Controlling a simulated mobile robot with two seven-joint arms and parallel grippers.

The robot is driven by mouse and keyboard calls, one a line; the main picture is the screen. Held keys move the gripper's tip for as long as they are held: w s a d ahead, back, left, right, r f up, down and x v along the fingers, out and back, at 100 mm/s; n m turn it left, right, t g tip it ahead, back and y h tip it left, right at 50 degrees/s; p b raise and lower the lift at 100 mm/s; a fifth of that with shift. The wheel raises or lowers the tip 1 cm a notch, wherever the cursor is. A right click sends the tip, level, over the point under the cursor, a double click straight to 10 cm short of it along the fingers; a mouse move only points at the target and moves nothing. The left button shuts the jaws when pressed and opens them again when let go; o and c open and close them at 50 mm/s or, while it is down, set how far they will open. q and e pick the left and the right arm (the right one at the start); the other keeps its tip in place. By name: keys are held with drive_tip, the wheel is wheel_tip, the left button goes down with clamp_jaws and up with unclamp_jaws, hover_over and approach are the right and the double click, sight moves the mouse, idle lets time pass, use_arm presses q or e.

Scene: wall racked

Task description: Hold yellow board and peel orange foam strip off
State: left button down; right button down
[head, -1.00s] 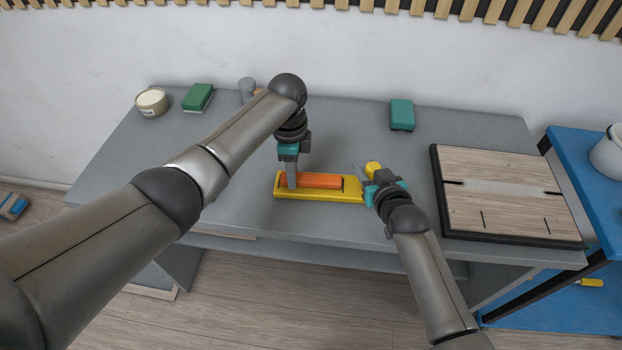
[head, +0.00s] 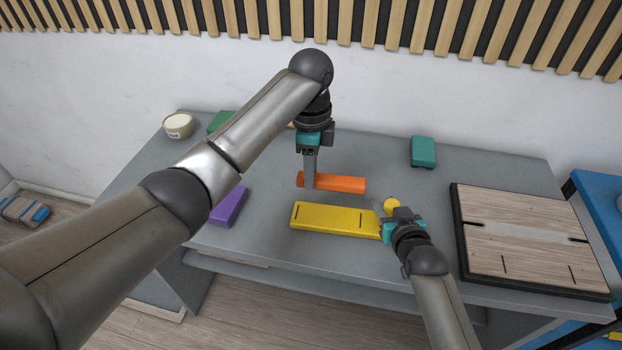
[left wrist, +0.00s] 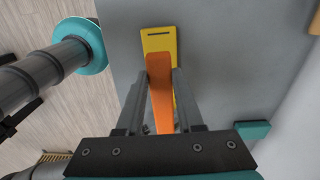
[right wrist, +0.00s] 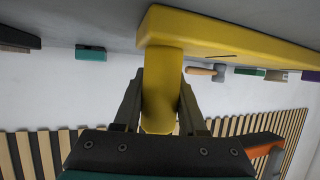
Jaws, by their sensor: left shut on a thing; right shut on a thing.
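The yellow board (head: 330,219) lies on the grey table, with dark slot marks on its bare top. My right gripper (head: 382,217) is shut on its round yellow handle (head: 392,205). The right wrist view shows the handle (right wrist: 162,92) between the fingers, joined to the board (right wrist: 235,40). My left gripper (head: 309,184) is shut on the orange foam strip (head: 343,184) near its left end. The strip looks raised and apart from the board, level in the head view. In the left wrist view the strip (left wrist: 160,95) runs between the fingers and partly hides the board (left wrist: 158,40).
A purple block (head: 229,206) lies left of the board, partly behind my left arm. A teal block (head: 423,151), a green block (head: 221,120) and a round tub (head: 178,125) stand toward the back. A black-edged wooden panel (head: 525,225) fills the table's right.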

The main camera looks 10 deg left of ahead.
idle(0.4)
drive_tip(key=shift+c, duration=1.9)
unclamp_jaws()
drive_tip(key=v, duration=1.2)
drive_tip(key=shift+s, duration=0.1)
